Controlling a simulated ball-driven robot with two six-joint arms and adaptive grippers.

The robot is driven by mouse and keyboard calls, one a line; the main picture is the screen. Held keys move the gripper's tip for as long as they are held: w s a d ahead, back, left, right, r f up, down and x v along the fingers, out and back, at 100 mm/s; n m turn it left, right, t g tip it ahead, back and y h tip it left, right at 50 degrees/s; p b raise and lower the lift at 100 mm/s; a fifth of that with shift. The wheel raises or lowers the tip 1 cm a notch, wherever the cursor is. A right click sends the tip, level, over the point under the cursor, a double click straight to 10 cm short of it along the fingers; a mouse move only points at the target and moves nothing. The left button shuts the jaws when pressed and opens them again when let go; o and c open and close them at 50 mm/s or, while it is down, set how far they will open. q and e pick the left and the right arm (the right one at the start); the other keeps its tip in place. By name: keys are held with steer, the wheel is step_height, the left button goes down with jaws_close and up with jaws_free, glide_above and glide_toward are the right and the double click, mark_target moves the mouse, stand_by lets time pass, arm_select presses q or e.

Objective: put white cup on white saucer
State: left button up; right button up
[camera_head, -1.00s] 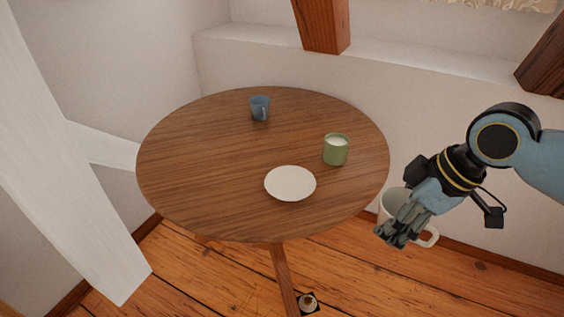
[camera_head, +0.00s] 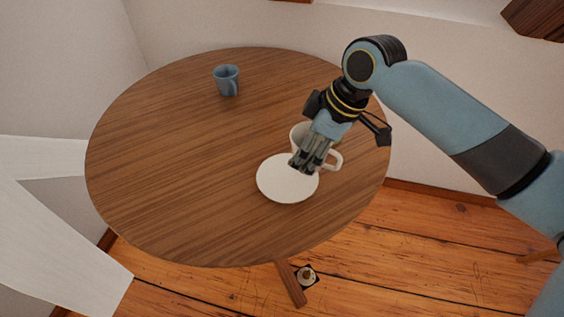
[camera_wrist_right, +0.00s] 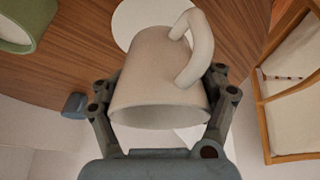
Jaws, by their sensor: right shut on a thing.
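The white cup (camera_wrist_right: 155,75) is held in my right gripper (camera_head: 311,166), whose fingers are on both sides of it in the right wrist view. In the head view the white cup (camera_head: 331,157) is partly hidden behind the gripper, with its handle to the right. The white saucer (camera_head: 286,184) lies on the round table near its front right. The gripper and cup are over the saucer's upper right part in the head view. I cannot tell the height of the gap. The saucer also shows behind the cup in the right wrist view (camera_wrist_right: 133,17). My left gripper is not in view.
A blue cup (camera_head: 227,80) stands at the back of the round wooden table (camera_head: 170,150). A green cup (camera_wrist_right: 24,22) shows in the right wrist view; my right arm hides it in the head view. The table's left side is clear.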

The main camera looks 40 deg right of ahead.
mark_target(278, 175)
steer(key=w+a+f, duration=0.2)
steer(key=w, duration=0.1)
steer(key=shift+w+a+f, duration=0.25)
steer(key=shift+w+f, duration=0.15)
steer(key=shift+f, duration=0.1)
step_height(278, 175, down, 4)
steer(key=shift+r+b, duration=0.25)
steer(key=shift+b, duration=0.05)
steer(key=shift+f, duration=0.15)
steer(key=o, duration=0.8)
steer(key=shift+f, duration=0.15)
steer(key=o, duration=0.6)
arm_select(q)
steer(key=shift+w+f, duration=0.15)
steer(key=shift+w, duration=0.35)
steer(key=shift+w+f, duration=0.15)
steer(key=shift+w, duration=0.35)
arm_select(e)
steer(key=shift+o, duration=0.2)
